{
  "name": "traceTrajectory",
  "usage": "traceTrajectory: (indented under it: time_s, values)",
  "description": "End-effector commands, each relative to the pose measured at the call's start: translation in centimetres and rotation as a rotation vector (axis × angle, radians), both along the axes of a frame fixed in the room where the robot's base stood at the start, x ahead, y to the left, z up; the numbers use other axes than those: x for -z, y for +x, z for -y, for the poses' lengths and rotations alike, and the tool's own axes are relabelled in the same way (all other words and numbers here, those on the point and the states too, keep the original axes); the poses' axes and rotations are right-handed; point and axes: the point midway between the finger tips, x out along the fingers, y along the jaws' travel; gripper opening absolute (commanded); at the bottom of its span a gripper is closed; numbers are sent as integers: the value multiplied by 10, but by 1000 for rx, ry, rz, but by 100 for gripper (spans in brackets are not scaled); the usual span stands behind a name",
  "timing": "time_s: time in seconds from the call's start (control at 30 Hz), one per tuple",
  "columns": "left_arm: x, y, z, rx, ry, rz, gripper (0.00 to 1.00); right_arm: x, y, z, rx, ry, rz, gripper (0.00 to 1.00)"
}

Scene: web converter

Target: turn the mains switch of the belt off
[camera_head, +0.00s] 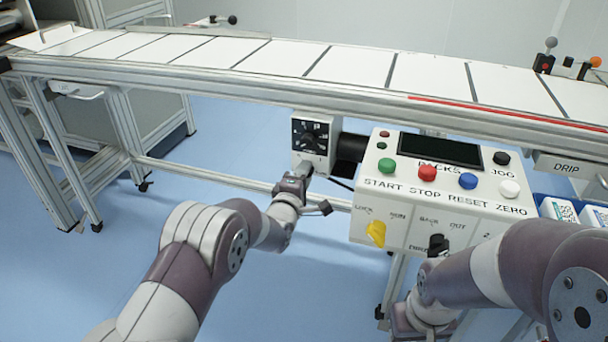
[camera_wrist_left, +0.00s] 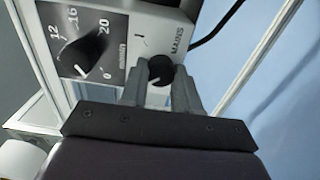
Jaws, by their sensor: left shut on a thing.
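The speed-style dial box (camera_head: 312,135) hangs under the front rail of the belt. In the left wrist view its face (camera_wrist_left: 140,55) carries the word MAINS. The mains switch (camera_wrist_left: 160,69) is a small black knob beside that word, with an "I" mark near it. My left gripper (camera_head: 306,168) reaches up to the lower part of the box. In the left wrist view its two grey fingers (camera_wrist_left: 160,92) are shut on the mains switch, one on each side. The fingers hide part of the knob and the panel around it.
The white belt (camera_head: 345,65) runs above the box. A button panel (camera_head: 440,185) with a yellow switch (camera_head: 376,233) stands right of it. A black dial (camera_wrist_left: 85,55) sits beside the mains switch. A cable (camera_wrist_left: 218,22) runs behind. Blue floor is clear below.

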Motion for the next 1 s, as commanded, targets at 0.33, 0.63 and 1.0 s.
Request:
traceTrajectory:
  time_s: [0.33, 0.63, 1.0]
  values:
    - [2, 0, 0, 0, -2, -5, 0, 0, 0, 0, 0, 0, 0, 43]
    - [1, 0, 0, 0, -1, -3, 56, 0, 0, 0, 0, 0, 0, 43]
    - [-4, -46, -15, -1, 1, -5, 56, -21, 0, 0, 0, 0, 0, 43]
